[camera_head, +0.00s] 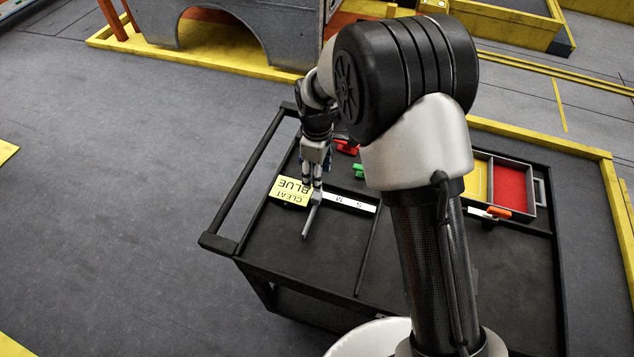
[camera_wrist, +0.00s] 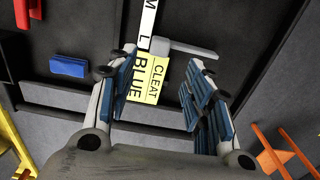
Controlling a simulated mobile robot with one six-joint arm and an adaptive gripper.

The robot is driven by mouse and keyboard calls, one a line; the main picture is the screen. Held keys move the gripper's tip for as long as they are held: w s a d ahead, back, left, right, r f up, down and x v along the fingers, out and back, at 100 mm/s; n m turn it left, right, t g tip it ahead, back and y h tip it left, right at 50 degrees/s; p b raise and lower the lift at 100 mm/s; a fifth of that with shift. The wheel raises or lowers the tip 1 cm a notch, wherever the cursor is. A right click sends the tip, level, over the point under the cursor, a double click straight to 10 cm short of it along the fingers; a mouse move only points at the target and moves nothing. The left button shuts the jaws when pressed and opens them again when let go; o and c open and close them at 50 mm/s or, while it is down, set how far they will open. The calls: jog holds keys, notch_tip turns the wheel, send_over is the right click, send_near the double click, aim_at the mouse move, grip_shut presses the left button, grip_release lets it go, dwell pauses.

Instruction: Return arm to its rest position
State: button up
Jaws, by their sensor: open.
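My gripper (camera_head: 314,182) hangs from my arm above the left part of a black cart (camera_head: 285,255). In the wrist view my gripper (camera_wrist: 160,62) is open, its blue-padded fingers apart with nothing held between them. Below them is a yellow card (camera_wrist: 145,82) reading "BLUE CLEAT"; the card (camera_head: 289,190) also shows in the head view beside the fingers. A grey bar-shaped tool (camera_wrist: 182,47) lies past the card. A blue cleat (camera_wrist: 67,67) lies on the cart to the left in the wrist view. My arm hides part of the cart in the head view.
A red cleat (camera_head: 346,147), a green cleat (camera_head: 359,171) and a white size strip (camera_head: 345,202) lie on the cart. A tray with a red compartment (camera_head: 510,187) is at its right. The cart's handle rail (camera_head: 250,180) stands on the left, with clear floor beyond.

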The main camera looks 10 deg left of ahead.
jog(key=shift+r, duration=0.8)
jog(key=s+d+r+m+t, duration=0.1)
jog(key=s+d+r+m, duration=0.4)
jog(key=r, duration=0.5)
jog(key=s+d+r+m+t, duration=0.15)
jog(key=s+d+r, duration=0.25)
jog(key=d+r, duration=0.45)
jog(key=s+d+r+m+t, duration=0.1)
jog(key=s+d+m, duration=0.3)
jog(key=s, duration=0.4)
jog(key=s+d+r+m+t, duration=0.1)
jog(key=s+d+r+m, duration=0.2)
jog(key=s, duration=0.6)
jog(key=shift+s+d+r+m, duration=0.2)
jog(key=shift+d+r+m, duration=0.25)
jog(key=shift+m, duration=0.7)
jog(key=shift+d+f, duration=0.1)
